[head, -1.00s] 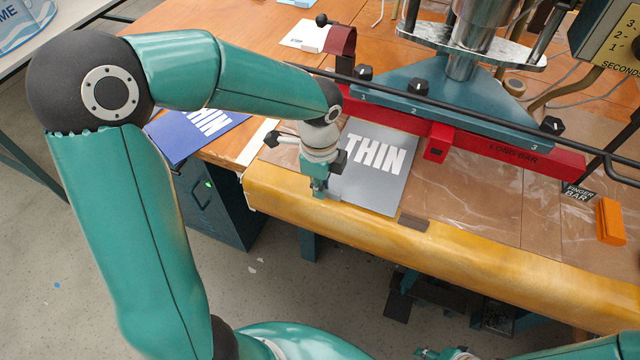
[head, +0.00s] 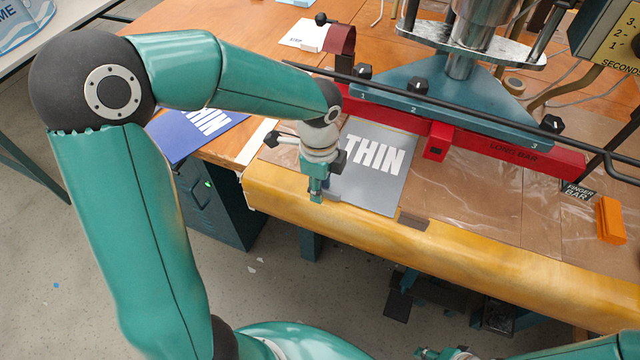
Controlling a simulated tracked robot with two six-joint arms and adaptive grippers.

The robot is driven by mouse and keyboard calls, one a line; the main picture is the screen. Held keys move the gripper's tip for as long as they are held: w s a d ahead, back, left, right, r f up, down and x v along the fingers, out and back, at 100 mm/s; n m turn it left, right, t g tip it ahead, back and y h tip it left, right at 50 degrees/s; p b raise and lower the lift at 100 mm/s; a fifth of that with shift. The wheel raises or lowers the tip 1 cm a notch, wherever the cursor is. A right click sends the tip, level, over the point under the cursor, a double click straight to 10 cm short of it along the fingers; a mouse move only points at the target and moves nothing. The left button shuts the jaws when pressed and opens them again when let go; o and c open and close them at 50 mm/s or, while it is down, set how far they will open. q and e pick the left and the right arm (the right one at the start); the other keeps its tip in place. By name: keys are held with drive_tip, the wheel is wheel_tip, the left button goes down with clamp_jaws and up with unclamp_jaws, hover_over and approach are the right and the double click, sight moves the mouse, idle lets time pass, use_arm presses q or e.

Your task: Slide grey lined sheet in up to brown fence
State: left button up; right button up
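The grey sheet (head: 376,190), marked THIN in white, lies flat on the brown-topped press bed (head: 465,190). Its far edge is at the red long bar (head: 480,146), and its near edge is by the bed's rounded yellow front. My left gripper (head: 317,196) points down at the sheet's near left corner. The gap between its fingers is too small to make out, so I cannot tell whether it grips the sheet. I cannot pick out the brown fence for sure; the bar may hide it. My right gripper (head: 443,353) shows only partly at the bottom edge.
A blue sheet (head: 200,128) lies on the wooden table to the left. A small dark brown block (head: 413,221) sits on the bed's front edge, right of the grey sheet. An orange block (head: 610,221) stands at the right. A black rod (head: 460,96) crosses above the bar.

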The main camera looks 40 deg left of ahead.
idle(0.3)
use_arm(q)
drive_tip(key=shift+s+d+r+p, duration=0.1)
drive_tip(key=shift+s+r+p, duration=0.15)
drive_tip(key=shift+r+p, duration=0.6)
drive_tip(key=shift+s+d+r+p, duration=0.1)
drive_tip(key=shift+s+r+p, duration=0.1)
drive_tip(key=shift+r+p, duration=0.55)
drive_tip(key=s+d+r+p, duration=0.1)
drive_tip(key=s+r, duration=0.2)
drive_tip(key=s, duration=0.5)
drive_tip(key=shift+d+r, duration=0.15)
drive_tip(key=shift+d, duration=0.15)
drive_tip(key=d+f+n+h+p, duration=0.1)
drive_tip(key=d+f+n, duration=0.2)
drive_tip(key=f+n, duration=0.3)
drive_tip(key=s+d+f+n+h+p, duration=0.1)
drive_tip(key=d+f+n, duration=0.3)
drive_tip(key=f, duration=0.5)
drive_tip(key=s+d+f+n+h+p, duration=0.1)
drive_tip(key=d+f+n+h+p, duration=0.1)
drive_tip(key=d+f+n, duration=0.2)
wheel_tip(320, 180, down, 4)
drive_tip(key=n, duration=0.3)
drive_tip(key=shift+f+n, duration=0.2)
drive_tip(key=shift+n, duration=0.1)
